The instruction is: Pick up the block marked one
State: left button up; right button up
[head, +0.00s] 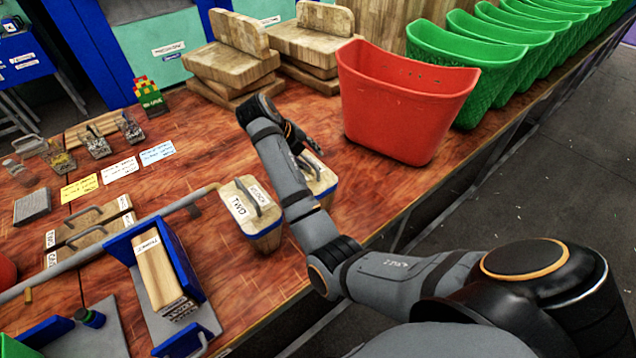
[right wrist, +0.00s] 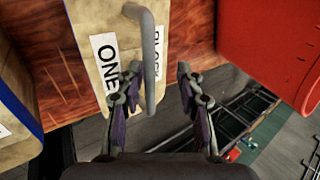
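The block marked ONE (right wrist: 95,40) is pale wood with a white label and a grey bar handle (right wrist: 149,60), seen large in the right wrist view. In the head view this block (head: 325,185) is partly hidden behind my right arm. My right gripper (right wrist: 158,92) is open, with one finger on each side of the handle's near end; I cannot tell whether either finger touches it. In the head view my right gripper (head: 304,140) is over the block, partly hidden by its own wrist. My left gripper is not in view.
The block marked TWO (head: 240,203) stands just left of block ONE. A red bin (head: 405,105) is close behind and right, with green bins (head: 470,60) beyond. Wooden blocks (head: 230,65) are stacked at the back. The table's front edge is close by.

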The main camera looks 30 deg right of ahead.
jog(key=shift+a+r, duration=0.25)
jog(key=shift+a, duration=0.4)
jog(key=shift+a+r, duration=0.2)
jog(key=shift+a, duration=0.4)
jog(key=c, duration=0.5)
jog(key=shift+d, duration=0.2)
jog(key=shift+c, duration=1.2)
jog(key=shift+d+f, duration=0.15)
jog(key=shift+d, duration=0.1)
grip_shut()
jog(key=shift+a, duration=0.15)
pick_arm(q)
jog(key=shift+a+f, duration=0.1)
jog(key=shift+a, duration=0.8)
